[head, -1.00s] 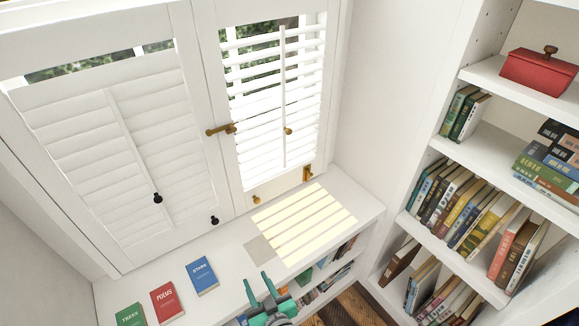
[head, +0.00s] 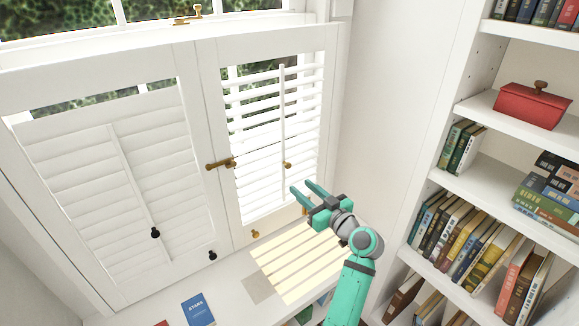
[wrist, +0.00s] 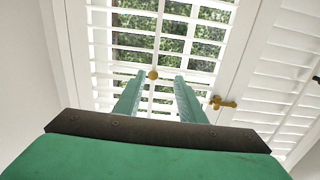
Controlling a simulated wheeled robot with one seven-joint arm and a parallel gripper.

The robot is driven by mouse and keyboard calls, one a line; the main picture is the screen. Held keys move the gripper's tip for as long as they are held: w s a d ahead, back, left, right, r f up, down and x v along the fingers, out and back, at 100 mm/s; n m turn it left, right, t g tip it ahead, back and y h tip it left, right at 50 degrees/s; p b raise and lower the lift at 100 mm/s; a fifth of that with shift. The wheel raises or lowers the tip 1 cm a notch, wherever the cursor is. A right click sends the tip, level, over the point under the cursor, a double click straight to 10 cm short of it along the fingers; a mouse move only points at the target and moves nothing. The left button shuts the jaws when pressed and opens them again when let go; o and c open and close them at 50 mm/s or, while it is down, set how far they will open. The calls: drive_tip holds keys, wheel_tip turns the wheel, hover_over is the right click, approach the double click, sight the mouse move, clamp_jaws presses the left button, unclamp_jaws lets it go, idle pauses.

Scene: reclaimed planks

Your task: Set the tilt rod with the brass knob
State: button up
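The white tilt rod (head: 282,110) runs upright down the middle of the right shutter panel, whose slats stand open. Its brass knob (head: 287,165) sits partway down the rod. In the wrist view the brass knob (wrist: 153,74) shows just beyond and between my fingertips, with the rod (wrist: 158,40) rising above it. My gripper (head: 303,189) is open and empty, below and slightly right of the knob in the head view, apart from it. In the wrist view my gripper (wrist: 158,78) has its two teal fingers spread. The left panel's rod (head: 132,180) has a black knob (head: 155,233), and its slats are closed.
A brass latch (head: 221,163) joins the panels at mid-height and shows right of my fingers in the wrist view (wrist: 222,103). Small brass and black knobs sit on the lower frames. A bookcase (head: 470,172) stands right. A blue book (head: 198,309) lies on the sill.

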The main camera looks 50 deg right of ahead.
sight(289, 166)
drive_tip(key=shift+t, duration=0.3)
drive_tip(key=w+d, duration=0.1)
drive_tip(key=w, duration=0.2)
drive_tip(key=w+d+r, duration=0.1)
drive_tip(key=w, duration=0.2)
drive_tip(key=w+d+r, duration=0.1)
drive_tip(key=w+d, duration=0.1)
drive_tip(key=w, duration=0.2)
drive_tip(key=shift+r, duration=0.15)
drive_tip(key=shift+a, duration=0.1)
